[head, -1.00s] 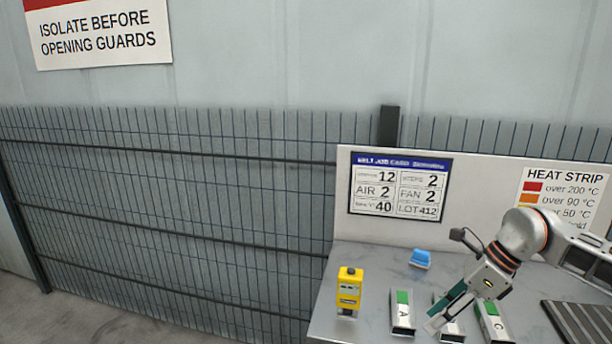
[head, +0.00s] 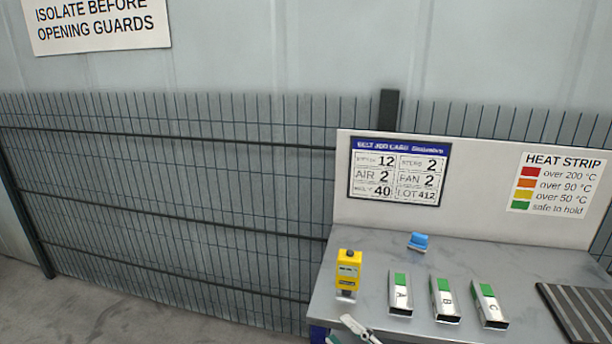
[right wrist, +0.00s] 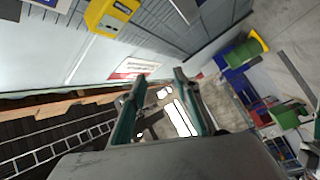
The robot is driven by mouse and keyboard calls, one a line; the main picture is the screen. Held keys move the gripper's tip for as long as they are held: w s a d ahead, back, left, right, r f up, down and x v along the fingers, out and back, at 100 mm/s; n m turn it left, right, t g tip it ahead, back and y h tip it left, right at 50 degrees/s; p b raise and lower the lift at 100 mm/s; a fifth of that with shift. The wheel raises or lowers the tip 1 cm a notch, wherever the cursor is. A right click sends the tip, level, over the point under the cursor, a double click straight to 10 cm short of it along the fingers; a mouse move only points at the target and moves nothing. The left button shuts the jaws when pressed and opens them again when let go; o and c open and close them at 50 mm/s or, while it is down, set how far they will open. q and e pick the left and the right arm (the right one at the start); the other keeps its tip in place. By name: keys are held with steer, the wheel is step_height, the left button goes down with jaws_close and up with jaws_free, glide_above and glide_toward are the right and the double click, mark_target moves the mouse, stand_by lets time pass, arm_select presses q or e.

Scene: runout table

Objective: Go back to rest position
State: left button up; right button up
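My right gripper (head: 346,330) shows only partly, at the bottom edge of the head view by the table's front left corner. In the right wrist view its two dark green fingers (right wrist: 160,92) stand apart with nothing between them. Its arm is out of the head view. My left gripper is in neither view. Three profile pieces with green strips lie on the grey table (head: 480,250): piece A (head: 400,300), piece B (head: 445,305) and piece C (head: 491,309). My right gripper is left of them and apart from them.
A yellow instrument (head: 348,271) stands near the table's left edge, close to my right gripper in the picture. A small blue object (head: 418,241) lies at the back. A dark ribbed pad (head: 575,308) lies at the right. A mesh fence (head: 170,200) runs behind.

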steer(key=s+d+f+m+g+h, duration=0.1)
steer(key=s+d+f+m+h, duration=0.2)
steer(key=f, duration=0.5)
steer(key=s+d+f+m+g+h, duration=0.1)
steer(key=s+d+f+m+h, duration=0.2)
steer(key=s+d+f+m, duration=0.2)
steer(key=s+d+f+m+g+h, duration=0.2)
steer(key=s+d+f+m+h, duration=0.2)
steer(key=s+f+m, duration=0.3)
step_height(320, 180, down, 4)
steer(key=shift+s+f+m, duration=0.1)
steer(key=shift+s+m, duration=0.2)
steer(key=shift+s, duration=0.3)
